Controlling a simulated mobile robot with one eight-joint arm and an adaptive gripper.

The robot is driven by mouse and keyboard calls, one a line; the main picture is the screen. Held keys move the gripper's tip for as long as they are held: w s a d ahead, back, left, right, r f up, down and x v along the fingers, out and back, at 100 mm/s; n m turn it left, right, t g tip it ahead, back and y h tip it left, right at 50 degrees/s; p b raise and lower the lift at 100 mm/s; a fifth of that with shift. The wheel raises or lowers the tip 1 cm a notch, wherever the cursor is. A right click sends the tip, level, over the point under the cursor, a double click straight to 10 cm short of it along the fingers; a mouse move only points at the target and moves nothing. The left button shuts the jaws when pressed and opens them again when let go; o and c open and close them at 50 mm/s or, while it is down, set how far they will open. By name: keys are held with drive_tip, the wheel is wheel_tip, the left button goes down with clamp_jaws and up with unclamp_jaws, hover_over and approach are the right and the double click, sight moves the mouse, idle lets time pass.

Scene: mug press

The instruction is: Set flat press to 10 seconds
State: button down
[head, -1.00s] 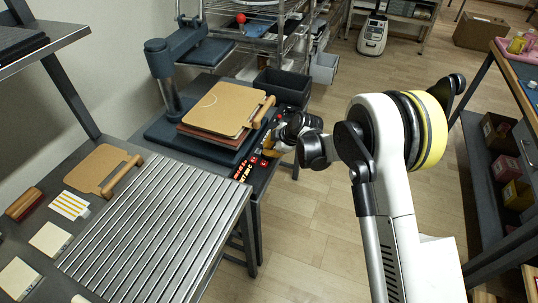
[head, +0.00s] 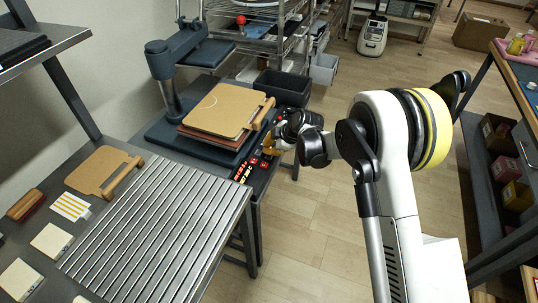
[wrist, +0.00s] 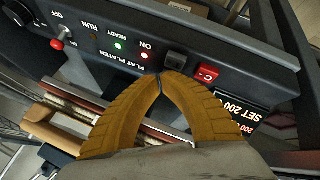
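The flat press (head: 195,152) stands on the left bench, with a dark base, a swing arm and tan boards stacked on it. Its front control panel (wrist: 115,38) fills the top of the wrist view, labelled FLAT PLATEN. The panel has a red-tipped OFF/ON switch (wrist: 57,44), a lit green READY light (wrist: 118,45), a lit red ON light (wrist: 145,57), a black button (wrist: 175,60) and a red C button (wrist: 207,73). A display reading SET 200 (wrist: 236,110) is partly hidden by a finger. My gripper (wrist: 160,78) is shut and empty, tips just below the black button; contact is unclear.
A slatted metal surface (head: 158,228) lies at the near side of the press. A tan board with a wooden handle (head: 98,170) and small tiles lie to its left. A dark bin (head: 283,87) stands behind the press. Open wooden floor (head: 305,235) lies right of the bench.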

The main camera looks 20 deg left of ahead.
drive_tip(key=shift+r+p, duration=1.25)
drive_tip(key=shift+r, duration=1.25)
idle(1.2)
